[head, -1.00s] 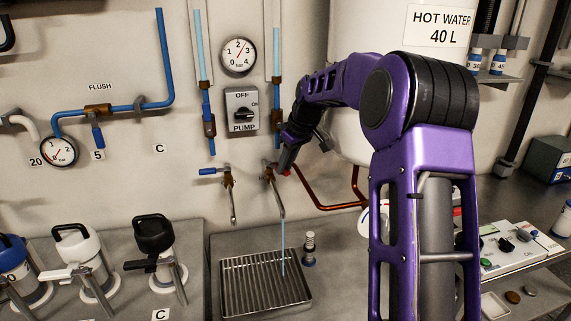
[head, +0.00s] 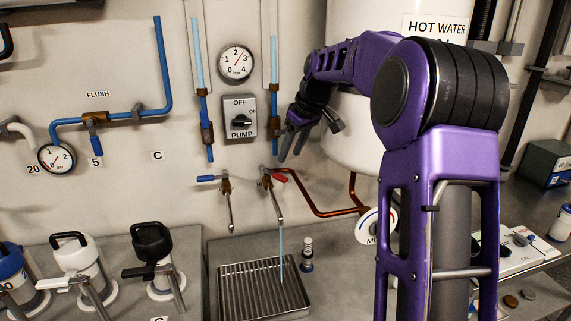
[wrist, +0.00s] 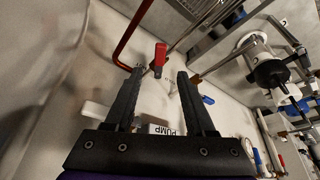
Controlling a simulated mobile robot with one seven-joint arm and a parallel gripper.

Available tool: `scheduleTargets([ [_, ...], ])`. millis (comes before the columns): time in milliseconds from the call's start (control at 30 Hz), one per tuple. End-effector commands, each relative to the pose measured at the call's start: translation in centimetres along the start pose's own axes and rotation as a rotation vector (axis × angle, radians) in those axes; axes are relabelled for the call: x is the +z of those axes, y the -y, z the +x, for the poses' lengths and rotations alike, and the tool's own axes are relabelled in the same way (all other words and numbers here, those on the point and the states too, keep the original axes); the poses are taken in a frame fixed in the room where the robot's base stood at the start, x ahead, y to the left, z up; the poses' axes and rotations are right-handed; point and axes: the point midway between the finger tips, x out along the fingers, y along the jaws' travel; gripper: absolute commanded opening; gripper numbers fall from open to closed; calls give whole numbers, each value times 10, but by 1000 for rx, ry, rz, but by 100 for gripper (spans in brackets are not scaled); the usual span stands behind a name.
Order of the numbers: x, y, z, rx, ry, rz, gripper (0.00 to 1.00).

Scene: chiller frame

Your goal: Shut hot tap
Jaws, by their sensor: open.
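The hot tap has a red lever handle (head: 279,175) on a brass body on the back wall, with a spout (head: 277,205) pointing down. The lever sticks out to the right. A thin stream of water (head: 282,255) runs from the spout into the drain tray (head: 222,292). My gripper (head: 292,157) is open and empty, just above the tap and apart from it. In the wrist view, the red handle (wrist: 160,55) shows beyond the open fingertips (wrist: 160,74), roughly between them.
A tap with a blue lever (head: 207,178) is left of the hot tap. A copper pipe (head: 325,212) runs right towards the white water tank (head: 350,140). The pump switch (head: 240,115) is on the wall above. A small bottle (head: 307,260) stands beside the tray.

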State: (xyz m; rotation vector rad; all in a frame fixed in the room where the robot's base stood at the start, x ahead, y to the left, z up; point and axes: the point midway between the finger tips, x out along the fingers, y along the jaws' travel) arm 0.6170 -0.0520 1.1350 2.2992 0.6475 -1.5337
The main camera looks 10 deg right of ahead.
Motion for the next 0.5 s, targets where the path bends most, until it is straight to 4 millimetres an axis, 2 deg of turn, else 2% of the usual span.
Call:
scheduleTargets([
  [33, -1, -1, -16, 4, -2, 0, 55],
  [200, -1, 0, -55, 3, -2, 0, 55],
  [400, 0, 0, -86, 1, -1, 0, 55],
  [500, 0, 0, -93, 1, -1, 0, 55],
])
